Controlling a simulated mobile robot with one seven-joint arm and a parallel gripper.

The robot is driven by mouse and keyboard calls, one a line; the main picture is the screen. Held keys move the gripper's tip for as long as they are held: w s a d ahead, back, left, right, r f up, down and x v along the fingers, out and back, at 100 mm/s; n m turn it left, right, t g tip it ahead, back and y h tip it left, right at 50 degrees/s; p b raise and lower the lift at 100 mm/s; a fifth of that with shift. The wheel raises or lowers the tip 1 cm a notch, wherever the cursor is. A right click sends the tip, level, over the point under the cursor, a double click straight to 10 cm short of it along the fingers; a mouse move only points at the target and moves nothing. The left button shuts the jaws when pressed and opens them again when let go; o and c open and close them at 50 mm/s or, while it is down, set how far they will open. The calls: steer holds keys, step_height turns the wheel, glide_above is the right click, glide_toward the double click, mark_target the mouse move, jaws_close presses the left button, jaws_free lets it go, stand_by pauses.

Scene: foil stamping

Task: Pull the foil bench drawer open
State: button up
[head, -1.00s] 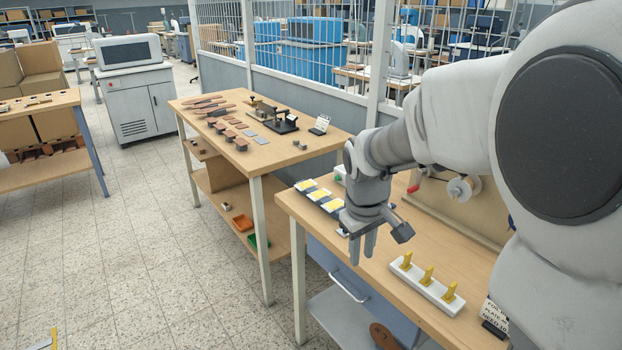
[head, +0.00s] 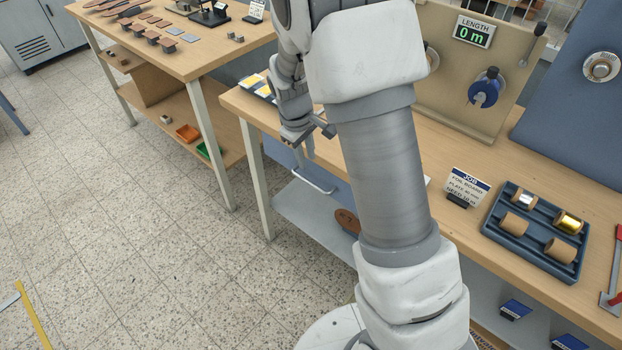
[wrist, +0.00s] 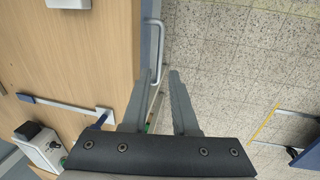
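The foil bench drawer is under the bench top, with its blue-grey front (head: 283,156) partly hidden by my arm. Its pale bar handle (head: 316,186) stands out from the front, below my gripper (head: 311,152). In the wrist view the handle (wrist: 156,38) runs along the bench edge. My gripper (wrist: 159,73) is open there, its two fingers apart. The handle's line passes between the fingertips in that picture, nearer the left finger. I cannot tell whether they are level with it or touch it. The drawer looks shut against the bench.
The wooden bench top (head: 483,151) holds a job card (head: 468,184), a blue tray of rolls (head: 493,224) and a foil-length stand (head: 455,72). A grey lower shelf (head: 300,213) holds a brown disc (head: 346,220). Open speckled floor (head: 150,240) lies before the bench.

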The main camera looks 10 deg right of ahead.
mark_target(312, 183)
steer(key=f, duration=0.3)
steer(key=d+f, duration=0.1)
steer(key=f, duration=0.3)
steer(key=w+f, duration=0.1)
steer(key=f, duration=0.2)
steer(key=shift+w+d+f+b, duration=0.1)
steer(key=shift+d+f+b, duration=0.05)
steer(key=shift+d+b, duration=0.2)
jaws_close()
stand_by(0.8)
